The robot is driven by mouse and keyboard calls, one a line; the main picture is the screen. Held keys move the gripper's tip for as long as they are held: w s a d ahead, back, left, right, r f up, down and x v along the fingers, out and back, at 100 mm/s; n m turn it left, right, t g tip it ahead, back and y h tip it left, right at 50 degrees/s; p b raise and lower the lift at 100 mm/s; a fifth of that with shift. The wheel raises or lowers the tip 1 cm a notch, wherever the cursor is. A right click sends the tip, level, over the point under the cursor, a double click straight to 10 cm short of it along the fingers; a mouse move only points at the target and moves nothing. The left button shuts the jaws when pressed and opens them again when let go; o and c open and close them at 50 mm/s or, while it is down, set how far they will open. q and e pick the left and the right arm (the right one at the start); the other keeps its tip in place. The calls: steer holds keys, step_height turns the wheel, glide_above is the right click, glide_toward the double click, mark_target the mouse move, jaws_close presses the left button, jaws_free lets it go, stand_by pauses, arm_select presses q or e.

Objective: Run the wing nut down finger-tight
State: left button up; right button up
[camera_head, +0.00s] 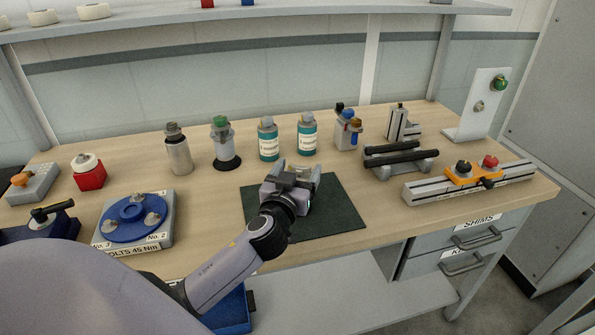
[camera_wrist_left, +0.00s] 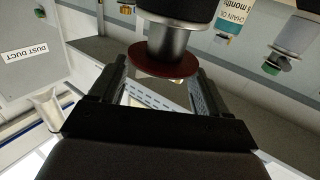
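My left gripper (camera_head: 299,174) is over the dark green mat (camera_head: 342,206), fingers pointing toward the back of the bench. Its two fingers stand apart in the left wrist view (camera_wrist_left: 160,92), so it is open. A metal cylinder (camera_wrist_left: 168,40) with a dark red disc shows just beyond or between the fingers; I cannot tell which, but they do not visibly clamp it. I cannot pick out the wing nut for certain. A small metallic piece (camera_head: 479,106) sits on the white upright stand (camera_head: 489,125) at the right, below a green knob (camera_head: 499,83). My right gripper is not in view.
Two teal-labelled bottles (camera_head: 307,135) stand behind the mat. A blue disc fixture (camera_head: 132,218) is at left. A rail with an orange slider (camera_head: 472,176) and black bars (camera_head: 400,153) are at right. The mat's right side is clear.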

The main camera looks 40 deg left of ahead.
arm_select(q)
steer(key=c, duration=0.8)
